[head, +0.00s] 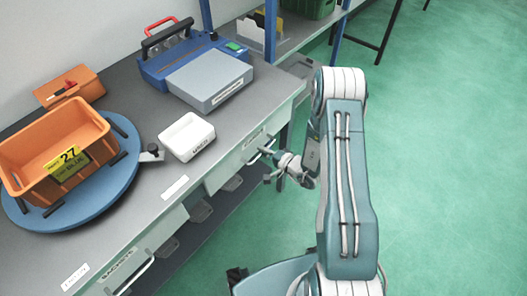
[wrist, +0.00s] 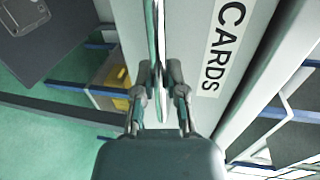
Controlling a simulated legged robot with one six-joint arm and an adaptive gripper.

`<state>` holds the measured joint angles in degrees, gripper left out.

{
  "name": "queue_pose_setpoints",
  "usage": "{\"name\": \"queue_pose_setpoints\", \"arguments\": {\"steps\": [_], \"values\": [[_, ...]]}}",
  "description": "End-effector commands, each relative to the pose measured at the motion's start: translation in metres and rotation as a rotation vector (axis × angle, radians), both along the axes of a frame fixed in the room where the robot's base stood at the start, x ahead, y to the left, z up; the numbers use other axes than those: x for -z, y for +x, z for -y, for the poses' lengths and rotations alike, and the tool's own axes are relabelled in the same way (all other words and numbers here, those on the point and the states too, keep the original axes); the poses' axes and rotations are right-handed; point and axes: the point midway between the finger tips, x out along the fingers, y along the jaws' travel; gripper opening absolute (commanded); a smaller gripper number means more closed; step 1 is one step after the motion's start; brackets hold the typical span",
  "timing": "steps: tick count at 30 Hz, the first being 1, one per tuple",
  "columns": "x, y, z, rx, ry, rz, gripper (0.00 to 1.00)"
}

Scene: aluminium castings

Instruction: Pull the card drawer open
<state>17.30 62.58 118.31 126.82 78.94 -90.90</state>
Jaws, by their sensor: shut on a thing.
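The card drawer (head: 229,168) is a pale front under the bench edge, with a bar handle. In the wrist view its front carries a white label (wrist: 222,45) reading CARDS. My gripper (head: 273,172) is at this handle, on the aisle side of the bench. In the wrist view my gripper (wrist: 160,84) has its two fingers closed on the thin handle (wrist: 161,35), which runs up between them. The drawer front looks close under the bench edge; I cannot tell whether it stands slightly out.
A second drawer (head: 152,245) with a bar handle is nearer. On the bench are a blue turntable (head: 121,170) with an orange bin (head: 40,150), a white tray (head: 187,136) and a blue machine (head: 160,65). Green floor (head: 440,150) is clear to the right.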

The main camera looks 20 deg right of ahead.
Motion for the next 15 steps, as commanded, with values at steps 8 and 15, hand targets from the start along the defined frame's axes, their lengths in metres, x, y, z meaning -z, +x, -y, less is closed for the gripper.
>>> {"name": "queue_pose_setpoints", "arguments": {"steps": [8,15], "values": [[0.003,-0.017,0.013,0.005,-0.001,-0.009,0.0],[0.003,-0.061,0.045,0.009,0.0,-0.012,0.0]]}}
